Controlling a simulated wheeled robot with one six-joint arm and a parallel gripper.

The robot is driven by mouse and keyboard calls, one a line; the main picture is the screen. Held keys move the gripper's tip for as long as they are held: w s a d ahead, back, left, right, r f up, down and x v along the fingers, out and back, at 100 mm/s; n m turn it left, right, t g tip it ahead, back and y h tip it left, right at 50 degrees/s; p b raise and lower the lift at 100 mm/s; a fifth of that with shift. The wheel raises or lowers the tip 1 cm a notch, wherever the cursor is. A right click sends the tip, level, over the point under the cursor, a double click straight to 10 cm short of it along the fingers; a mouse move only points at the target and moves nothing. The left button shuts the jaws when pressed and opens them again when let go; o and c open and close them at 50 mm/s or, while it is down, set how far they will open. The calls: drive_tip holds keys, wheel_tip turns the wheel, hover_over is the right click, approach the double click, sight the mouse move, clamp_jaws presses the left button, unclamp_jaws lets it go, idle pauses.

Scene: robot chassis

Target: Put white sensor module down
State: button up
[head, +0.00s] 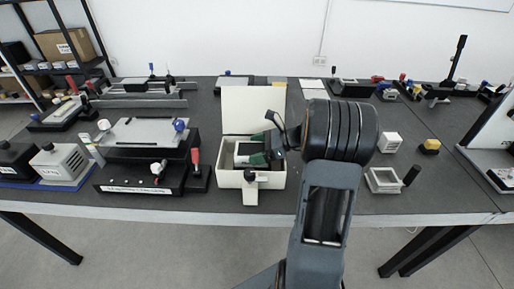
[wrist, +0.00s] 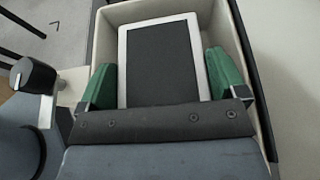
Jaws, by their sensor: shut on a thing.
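The white sensor module (wrist: 159,64) has a white frame around a dark face. In the wrist view it lies between the two green fingers of my gripper (wrist: 162,77), inside the cream box. My gripper is shut on it. In the head view my gripper (head: 258,148) reaches into the box (head: 225,174) from the right, and part of the module (head: 246,149) shows by the fingers. The box lid (head: 252,108) stands open at the back. I cannot tell whether the module touches the box floor.
A black fixture with a red handle (head: 195,157) stands just left of the box. A white open frame (head: 383,181), a white cube (head: 390,142) and a yellow part (head: 430,146) lie to the right. The dark table between them has some clear room.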

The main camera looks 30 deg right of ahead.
drive_tip(key=o, duration=0.8)
drive_tip(key=shift+r, duration=0.1)
drive_tip(key=shift+r, duration=0.35)
drive_tip(key=p+v, duration=0.1)
drive_tip(key=v, duration=1.1)
drive_tip(key=shift+s+r, duration=0.1)
drive_tip(key=shift+r, duration=0.05)
